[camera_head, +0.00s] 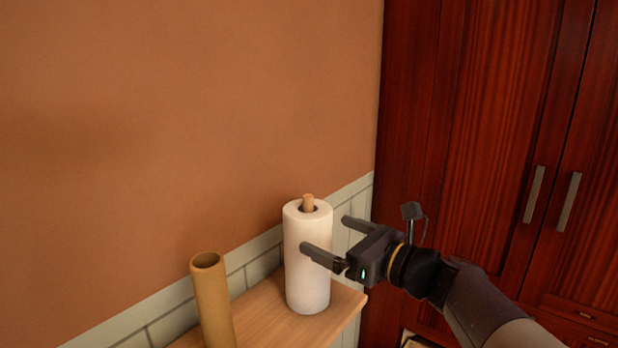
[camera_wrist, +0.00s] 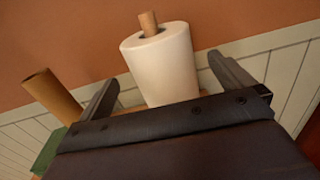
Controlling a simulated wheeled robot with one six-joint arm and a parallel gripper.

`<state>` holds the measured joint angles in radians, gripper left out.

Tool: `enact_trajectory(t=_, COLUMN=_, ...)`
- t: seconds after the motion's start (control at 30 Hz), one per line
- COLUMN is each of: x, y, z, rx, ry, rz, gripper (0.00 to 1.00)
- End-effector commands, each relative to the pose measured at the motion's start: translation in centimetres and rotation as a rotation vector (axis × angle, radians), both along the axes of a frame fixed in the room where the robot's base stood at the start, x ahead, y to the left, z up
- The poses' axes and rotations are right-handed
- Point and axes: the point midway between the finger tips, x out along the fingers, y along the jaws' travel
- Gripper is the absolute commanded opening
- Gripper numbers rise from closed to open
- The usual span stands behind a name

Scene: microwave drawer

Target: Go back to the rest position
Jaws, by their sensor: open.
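My gripper (camera_head: 324,233) is open, with its two fingers spread apart and pointing left in the head view. A white paper towel roll (camera_head: 307,262) stands upright on a wooden holder at the end of a shelf or counter. The near finger crosses in front of the roll in the head view, and the far finger shows to its right. In the wrist view the roll (camera_wrist: 164,66) appears beyond and between the open fingers (camera_wrist: 160,85). I cannot tell whether a finger touches the roll. Nothing is held.
A brown cardboard-like tube (camera_head: 212,300) stands left of the roll on the wooden surface (camera_head: 268,325). A green item (camera_wrist: 47,152) shows at lower left in the wrist view. An orange wall (camera_head: 180,120) is behind. A dark red wooden cabinet (camera_head: 470,120) with two handles stands at right.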

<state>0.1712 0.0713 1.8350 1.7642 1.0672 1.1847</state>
Motion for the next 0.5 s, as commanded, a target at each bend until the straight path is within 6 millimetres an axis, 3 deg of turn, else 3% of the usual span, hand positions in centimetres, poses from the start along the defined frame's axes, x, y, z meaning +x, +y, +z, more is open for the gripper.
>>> enact_trajectory(t=0.33, x=4.0, y=4.9, z=0.0, rx=0.001, ry=0.001, rz=0.004, gripper=1.0)
enact_trajectory(t=0.5, x=4.1, y=4.8, z=1.7, rx=0.001, ry=-0.001, rz=-0.001, gripper=1.0)
